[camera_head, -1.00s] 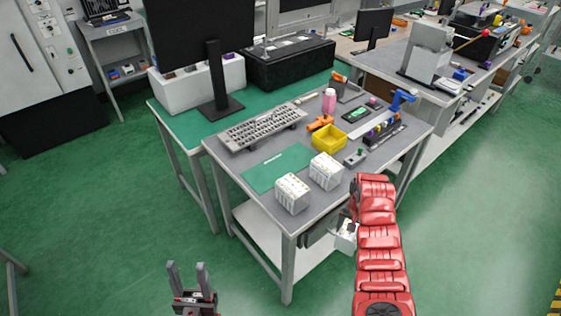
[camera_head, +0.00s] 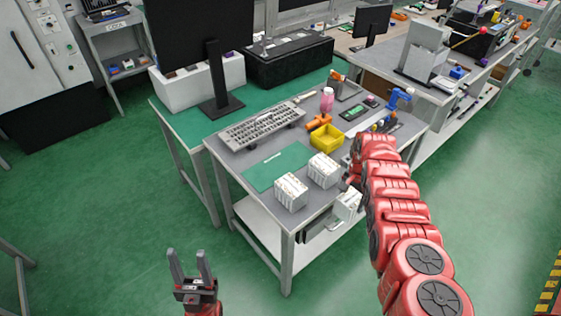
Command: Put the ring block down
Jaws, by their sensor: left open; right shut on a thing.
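A white block (camera_head: 347,206), which I take for the ring block, hangs at my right gripper (camera_head: 352,187) beside the front right edge of the grey workbench (camera_head: 232,172). My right gripper is shut on it, and my red forearm partly hides the fingers. Whether the block touches the bench edge I cannot tell. Two similar white blocks stand on the bench near its front corner, one on the left (camera_head: 291,192) and one on the right (camera_head: 324,170). My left gripper (camera_head: 190,266) is open and empty, over the floor in front of the bench.
A green mat (camera_head: 272,167) lies behind the two standing blocks. A yellow bin (camera_head: 326,137), a keyboard (camera_head: 262,128), a pink bottle (camera_head: 327,99) and orange and blue tools stand further back. A strip of bare bench top shows right of the standing blocks.

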